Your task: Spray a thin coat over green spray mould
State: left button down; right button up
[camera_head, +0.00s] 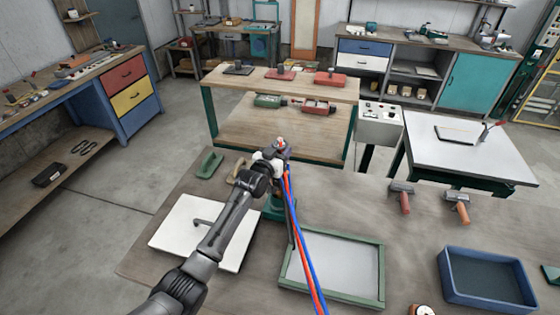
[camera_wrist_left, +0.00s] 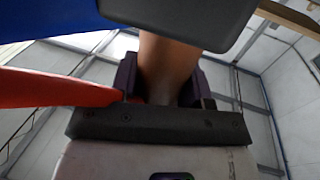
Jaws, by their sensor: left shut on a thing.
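A flat tray with a green frame (camera_head: 375,272) and a pale grey panel lies at the front middle of the near table; I take it as the green spray mould. My left gripper (camera_head: 277,152) is beyond and left of it, raised over the table's far edge. It is shut on a spray tool (camera_head: 281,142) with red and blue hoses (camera_head: 298,225). The hoses hang down across the mould's left part in the picture. In the left wrist view, the tool's brown handle (camera_wrist_left: 168,68) is between the fingers. Its nozzle cannot be made out. My right gripper is not in view.
A white board (camera_head: 175,232) lies left of the mould, partly behind my left arm. A green stand (camera_head: 274,208) is behind the hoses. A control box (camera_head: 379,122) stands beyond the table.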

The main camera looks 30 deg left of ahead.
aim_at(280, 138)
pick_arm(q)
notch_tip(280, 138, up, 7)
jog(key=shift+f+p, duration=0.1)
jog(key=shift+p, duration=0.35)
jog(key=shift+r+p, duration=0.6)
jog(key=shift+r, duration=0.15)
jog(key=shift+r, duration=0.25)
notch_tip(280, 138, up, 14)
jog(key=p, duration=1.2)
jog(key=shift+f, duration=0.15)
